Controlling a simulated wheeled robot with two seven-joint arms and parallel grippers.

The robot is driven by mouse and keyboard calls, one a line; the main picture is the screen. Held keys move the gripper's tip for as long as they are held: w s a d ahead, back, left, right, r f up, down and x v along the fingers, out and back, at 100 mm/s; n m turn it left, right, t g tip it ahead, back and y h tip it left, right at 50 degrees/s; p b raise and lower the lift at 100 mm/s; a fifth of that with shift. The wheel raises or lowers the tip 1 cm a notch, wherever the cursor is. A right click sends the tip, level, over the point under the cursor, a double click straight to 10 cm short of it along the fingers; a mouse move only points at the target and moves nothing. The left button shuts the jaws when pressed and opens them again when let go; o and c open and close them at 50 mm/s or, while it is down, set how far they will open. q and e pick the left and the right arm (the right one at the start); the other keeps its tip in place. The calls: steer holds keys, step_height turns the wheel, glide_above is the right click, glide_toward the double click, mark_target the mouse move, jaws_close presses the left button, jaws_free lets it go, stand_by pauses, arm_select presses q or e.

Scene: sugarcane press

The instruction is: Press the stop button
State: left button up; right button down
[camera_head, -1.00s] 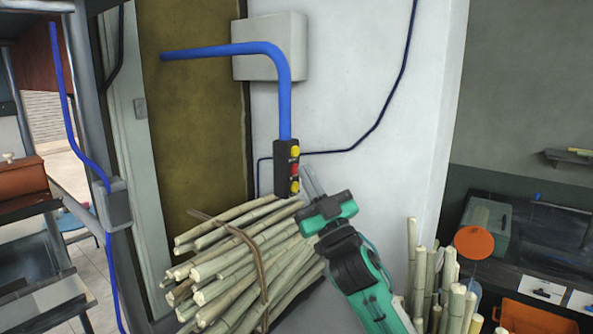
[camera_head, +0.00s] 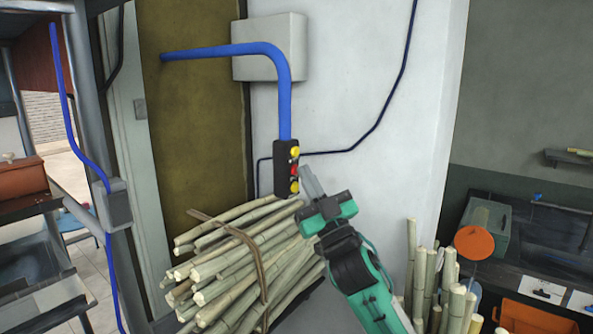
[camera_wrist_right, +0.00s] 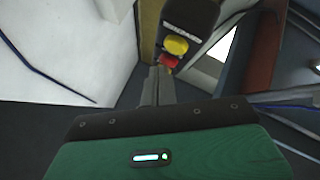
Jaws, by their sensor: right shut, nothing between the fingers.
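The dark button box (camera_head: 281,166) hangs at the lower end of a blue pipe, in front of the white wall. It carries a yellow button (camera_head: 295,152) at the top, a red button (camera_head: 294,170) in the middle and another button below. My right gripper (camera_head: 306,172) is shut and empty, its tips just right of the red button. In the right wrist view the fingers (camera_wrist_right: 156,75) point up beside the red button (camera_wrist_right: 169,61), with the yellow button (camera_wrist_right: 176,45) beyond. I cannot tell whether the tips touch the box. My left gripper is not in view.
A tied bundle of cane (camera_head: 240,262) lies just below the button box and left of my right arm. More cane stands upright (camera_head: 431,275) to the right of the arm. A blue pipe (camera_head: 230,50) and a grey wall box (camera_head: 269,48) are above. The white wall on the right is clear.

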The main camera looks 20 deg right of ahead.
steer(key=shift+s+d, duration=0.3)
steer(key=shift+s, duration=0.2)
steer(key=shift+s+d, duration=0.4)
steer(key=shift+s, duration=0.3)
steer(key=shift+s+d, duration=0.45)
steer(key=shift+s, duration=0.3)
steer(key=shift+s+d, duration=0.4)
steer(key=shift+s, duration=0.3)
steer(key=shift+f, duration=0.1)
